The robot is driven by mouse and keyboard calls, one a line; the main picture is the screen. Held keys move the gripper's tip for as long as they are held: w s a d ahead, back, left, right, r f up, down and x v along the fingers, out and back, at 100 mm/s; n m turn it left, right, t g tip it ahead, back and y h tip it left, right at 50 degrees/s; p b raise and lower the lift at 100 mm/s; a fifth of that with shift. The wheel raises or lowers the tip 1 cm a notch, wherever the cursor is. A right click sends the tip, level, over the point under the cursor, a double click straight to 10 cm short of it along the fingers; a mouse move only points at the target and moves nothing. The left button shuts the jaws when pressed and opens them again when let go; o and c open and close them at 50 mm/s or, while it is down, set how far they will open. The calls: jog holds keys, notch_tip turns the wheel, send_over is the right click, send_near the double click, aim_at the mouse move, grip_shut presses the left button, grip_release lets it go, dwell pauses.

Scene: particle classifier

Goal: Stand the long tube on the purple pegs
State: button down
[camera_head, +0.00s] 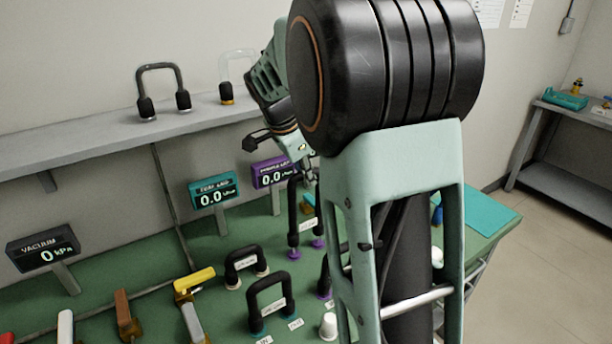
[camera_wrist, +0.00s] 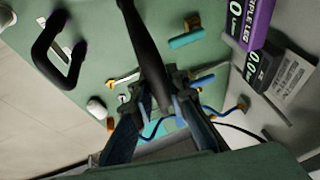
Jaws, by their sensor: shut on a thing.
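The long tube (camera_head: 293,218) is a tall black inverted U with a white label between its legs. Its lower ends meet the purple pegs (camera_head: 293,254) on the green bench; I cannot tell whether it is fully seated. My gripper is at its top, partly hidden by my arm in the head view. In the wrist view my gripper (camera_wrist: 165,108) is shut on the black tube (camera_wrist: 146,45), which runs away from the fingers. Another black tube with purple ends (camera_wrist: 45,45) stands apart at the upper left there, partly hidden by my arm in the head view.
Two shorter black tubes (camera_head: 245,260) (camera_head: 268,290) stand in front to the left. Coloured valve handles (camera_head: 195,280) line the bench. Teal (camera_head: 213,190) and purple (camera_head: 272,172) displays stand behind. A shelf (camera_head: 100,142) with a black tube (camera_head: 160,68) runs along the wall.

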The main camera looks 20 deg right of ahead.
jog(key=shift+f, duration=0.15)
jog(key=shift+f+b, duration=0.35)
jog(key=shift+b, duration=0.15)
jog(key=shift+f+b, duration=1.2)
jog(key=shift+f, duration=0.05)
jog(key=c, duration=1.8)
grip_release()
jog(key=v, duration=1.2)
